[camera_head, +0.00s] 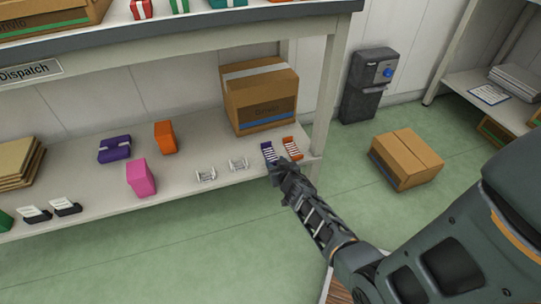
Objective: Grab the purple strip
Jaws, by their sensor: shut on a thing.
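The purple strip (268,152) is a small, dark blue-purple piece with pale stripes, at the right end of the lower shelf. An orange-red strip (292,148) of similar shape lies just right of it. My gripper (276,167) reaches in over the shelf's front edge and is shut on the near end of the purple strip. The fingers are small and dark here and partly hide that end. I cannot tell whether the strip is lifted off the shelf.
On the lower shelf (90,202), a cardboard box (260,98) stands behind the strips. Two clear racks (206,175), a pink box (140,178), an orange box (165,137) and a purple box (114,149) stand to the left. Another carton (406,158) sits on the green floor.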

